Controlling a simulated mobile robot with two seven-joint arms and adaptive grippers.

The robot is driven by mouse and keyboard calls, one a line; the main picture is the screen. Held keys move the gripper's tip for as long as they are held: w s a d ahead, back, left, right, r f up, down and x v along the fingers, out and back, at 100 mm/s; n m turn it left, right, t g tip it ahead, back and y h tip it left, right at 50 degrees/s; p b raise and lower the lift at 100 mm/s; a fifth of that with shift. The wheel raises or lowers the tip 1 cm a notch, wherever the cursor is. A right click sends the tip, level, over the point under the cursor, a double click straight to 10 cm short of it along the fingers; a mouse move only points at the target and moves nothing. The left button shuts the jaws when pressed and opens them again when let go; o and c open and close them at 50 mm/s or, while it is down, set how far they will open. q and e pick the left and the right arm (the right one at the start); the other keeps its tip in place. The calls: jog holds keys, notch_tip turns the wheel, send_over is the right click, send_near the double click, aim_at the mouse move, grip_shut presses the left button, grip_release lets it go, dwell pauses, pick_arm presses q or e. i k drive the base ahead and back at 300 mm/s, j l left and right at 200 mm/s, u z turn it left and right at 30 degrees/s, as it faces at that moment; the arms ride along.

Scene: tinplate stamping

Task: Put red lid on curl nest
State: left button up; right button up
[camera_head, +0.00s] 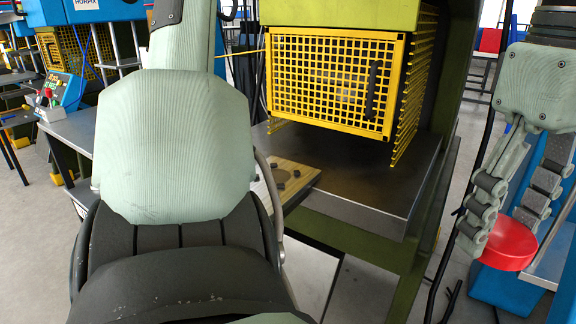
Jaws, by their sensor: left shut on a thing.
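My left gripper (497,226) hangs at the right side, pointing down, with pale green palm and jointed grey fingers. It is shut on the red lid (510,248), a thick round red disc at its fingertips. The near finger overlaps the lid's left edge; the far grip is partly hidden. The curl nest (285,178) appears to be the light wooden board with a round spot and dark knobs, left of centre. Its left part is hidden behind my arm. The lid is well to the right of the nest and apart from it. My right gripper is not in view.
A yellow mesh guard (335,80) stands over the grey metal press table (375,190), whose front is bare. A blue stand (503,291) shows below the lid. My own large arm part blocks much of the left and centre. Blue machines stand at the far left.

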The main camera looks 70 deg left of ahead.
aim_at(277, 175)
jog(key=k+j, duration=0.15)
jog(key=j, duration=0.2)
jog(key=k+j+u, duration=0.1)
jog(key=j, duration=0.25)
jog(key=k+j, duration=0.15)
jog(key=j, duration=0.2)
jog(key=k+j+u, duration=0.1)
jog(key=j, duration=0.25)
